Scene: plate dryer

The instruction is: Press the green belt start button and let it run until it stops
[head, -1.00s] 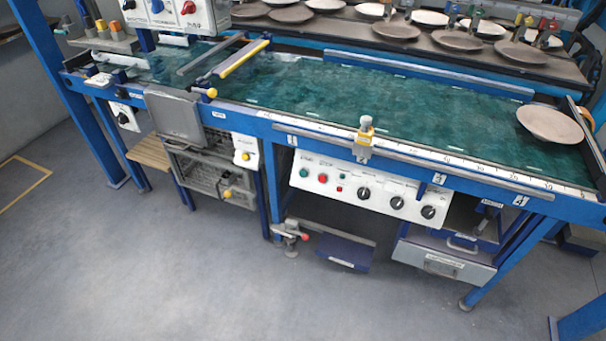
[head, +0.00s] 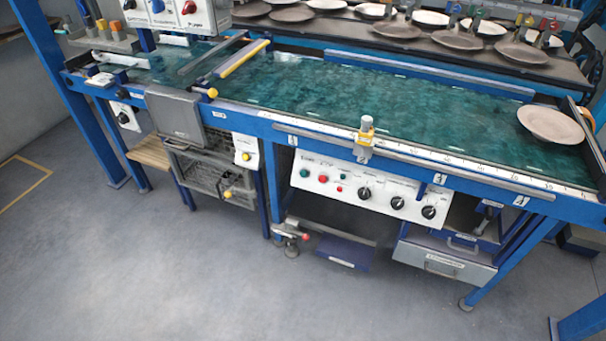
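The green start button (head: 304,173) is at the left end of the white control panel (head: 380,195) on the front of the machine. A red button (head: 323,179) and a smaller red one (head: 340,190) are to its right, then several black knobs. The green belt (head: 390,105) runs along the table top. A beige plate (head: 551,124) lies at the belt's right end, near the end stop. Neither of my grippers shows in the head view, and nothing covers the green button.
A dark rack (head: 440,45) with several plates stands behind the belt. A yellow-handled bar (head: 243,58) crosses the belt at left. A grey drawer (head: 443,262) and a blue pedal (head: 345,252) are below the table. The floor (head: 200,275) in front is clear.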

